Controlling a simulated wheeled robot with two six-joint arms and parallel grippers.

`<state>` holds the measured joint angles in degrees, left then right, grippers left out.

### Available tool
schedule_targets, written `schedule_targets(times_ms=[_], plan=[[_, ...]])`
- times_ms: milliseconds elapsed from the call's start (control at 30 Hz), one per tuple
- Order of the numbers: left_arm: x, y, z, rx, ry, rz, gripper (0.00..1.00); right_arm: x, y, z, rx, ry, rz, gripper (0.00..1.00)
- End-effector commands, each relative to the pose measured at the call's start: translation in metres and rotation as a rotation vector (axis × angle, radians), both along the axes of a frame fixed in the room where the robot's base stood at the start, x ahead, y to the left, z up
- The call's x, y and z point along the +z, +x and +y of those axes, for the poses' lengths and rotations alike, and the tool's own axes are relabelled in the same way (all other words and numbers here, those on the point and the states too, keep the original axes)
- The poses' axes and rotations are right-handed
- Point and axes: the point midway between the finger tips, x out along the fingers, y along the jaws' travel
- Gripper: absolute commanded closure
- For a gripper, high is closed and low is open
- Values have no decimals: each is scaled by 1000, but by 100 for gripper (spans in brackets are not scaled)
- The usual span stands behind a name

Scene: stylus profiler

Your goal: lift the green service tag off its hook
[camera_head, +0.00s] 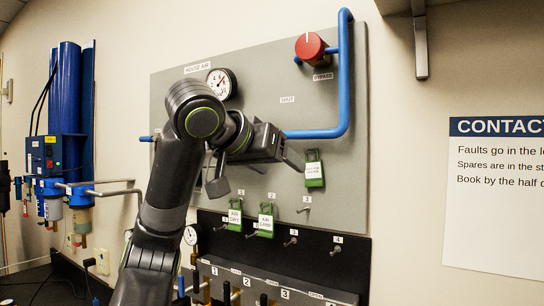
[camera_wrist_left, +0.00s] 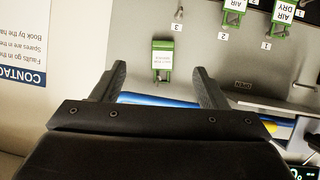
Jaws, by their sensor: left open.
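The green service tag (camera_head: 315,171) has a white label and hangs on the grey panel, above hook 3. In the left wrist view the tag (camera_wrist_left: 162,58) is seen ahead between my fingers, apart from them. My left gripper (camera_head: 258,175) is open and empty, just left of the tag in the head view. In the left wrist view the two fingers of my left gripper (camera_wrist_left: 159,70) stand wide apart. The hook under the service tag is hard to make out. My right gripper is not in view.
Two other green tags, a dry-air one (camera_head: 235,217) and another (camera_head: 265,221), hang on hooks 1 and 2. Hook 3 (camera_head: 305,210) is bare. A blue pipe (camera_head: 345,80) and red bypass knob (camera_head: 310,46) are above; a valve row (camera_head: 285,285) is below.

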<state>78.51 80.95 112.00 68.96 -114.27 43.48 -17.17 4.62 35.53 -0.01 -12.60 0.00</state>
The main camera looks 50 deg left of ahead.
Motion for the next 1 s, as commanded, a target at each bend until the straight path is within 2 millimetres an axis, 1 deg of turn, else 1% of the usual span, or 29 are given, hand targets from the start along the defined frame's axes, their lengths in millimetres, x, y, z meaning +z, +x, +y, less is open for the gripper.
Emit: schedule_targets(times_ms=[33,100,167,267,367,467,600,733,800,1000], plan=[[10,-11,2,7,-13,-20,33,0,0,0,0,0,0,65],[18,-20,4,12,-24,-34,33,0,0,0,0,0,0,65],[20,-24,5,14,-30,-39,33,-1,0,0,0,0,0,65],[19,-21,7,14,-36,-42,33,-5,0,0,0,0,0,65],[12,-9,8,12,-38,-41,33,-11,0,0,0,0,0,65],[3,7,11,10,-37,-40,33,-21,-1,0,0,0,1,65],[-7,32,16,10,-37,-40,33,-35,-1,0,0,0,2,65],[-16,56,21,11,-37,-37,33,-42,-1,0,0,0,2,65],[-15,68,25,16,-33,-36,33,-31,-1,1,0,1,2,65],[-29,101,32,15,-34,-35,33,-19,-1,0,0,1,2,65]])
